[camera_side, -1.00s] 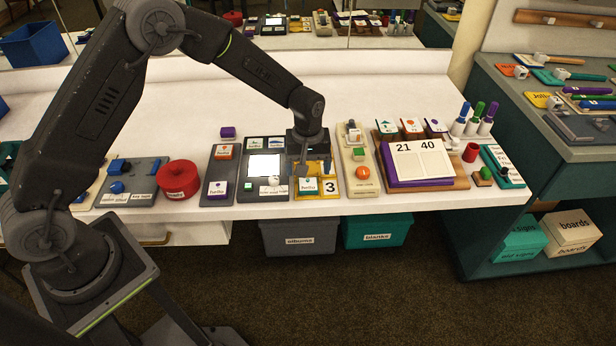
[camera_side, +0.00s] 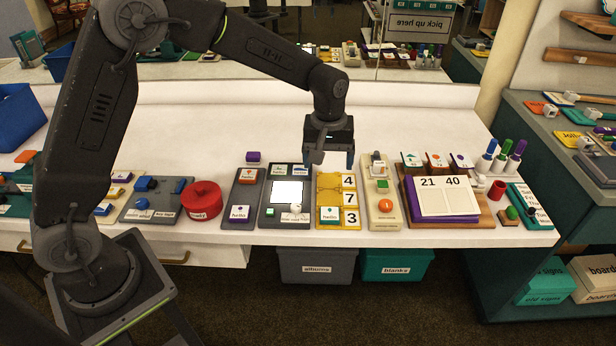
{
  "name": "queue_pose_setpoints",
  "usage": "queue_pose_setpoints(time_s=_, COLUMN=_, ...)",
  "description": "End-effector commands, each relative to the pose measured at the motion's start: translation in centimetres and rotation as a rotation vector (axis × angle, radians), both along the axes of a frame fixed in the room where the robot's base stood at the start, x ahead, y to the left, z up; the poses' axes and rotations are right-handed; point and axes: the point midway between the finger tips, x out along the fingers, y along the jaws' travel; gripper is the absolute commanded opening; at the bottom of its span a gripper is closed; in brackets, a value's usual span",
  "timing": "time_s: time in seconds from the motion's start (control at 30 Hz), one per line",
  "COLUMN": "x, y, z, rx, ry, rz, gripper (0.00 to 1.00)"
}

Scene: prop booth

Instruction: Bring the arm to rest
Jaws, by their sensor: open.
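My gripper (camera_side: 331,163) is open, fingers pointing down, and nothing shows between them. It hangs above the white counter (camera_side: 420,118), in front of the back part of the yellow board in the picture. The yellow board (camera_side: 328,186) carries white number cards 4, 7 and 3 along its right side and a card with a green mark (camera_side: 330,214) at its front left. My fingertips appear clear of the board and cards, though the exact height is hard to judge.
Right are a beige board (camera_side: 381,213), a flip calendar (camera_side: 442,196) and upright markers (camera_side: 502,156). The counter behind is mostly clear; a mirror backs it.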

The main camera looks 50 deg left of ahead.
Motion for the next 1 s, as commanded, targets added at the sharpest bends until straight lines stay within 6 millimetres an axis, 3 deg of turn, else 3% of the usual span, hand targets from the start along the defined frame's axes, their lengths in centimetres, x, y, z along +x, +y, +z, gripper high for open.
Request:
queue_pose_setpoints(time_s=0.03, x=-0.9, y=0.3, z=2.0, rx=0.000, ry=-0.027, rz=-0.029, gripper=0.82)
queue_pose_setpoints(time_s=0.2, x=-5.5, y=1.2, z=7.9, rx=0.010, ry=-0.118, rz=-0.169, gripper=0.82)
queue_pose_setpoints(time_s=0.43, x=-13.1, y=2.4, z=13.1, rx=0.050, ry=-0.238, rz=-0.365, gripper=0.82)
queue_pose_setpoints(time_s=0.7, x=-21.9, y=3.3, z=15.0, rx=0.130, ry=-0.370, rz=-0.580, gripper=0.82)
queue_pose_setpoints(time_s=0.83, x=-24.7, y=3.5, z=14.6, rx=0.167, ry=-0.411, rz=-0.655, gripper=0.82)
queue_pose_setpoints(time_s=1.0, x=-26.4, y=3.6, z=14.1, rx=0.193, ry=-0.435, rz=-0.705, gripper=0.82)
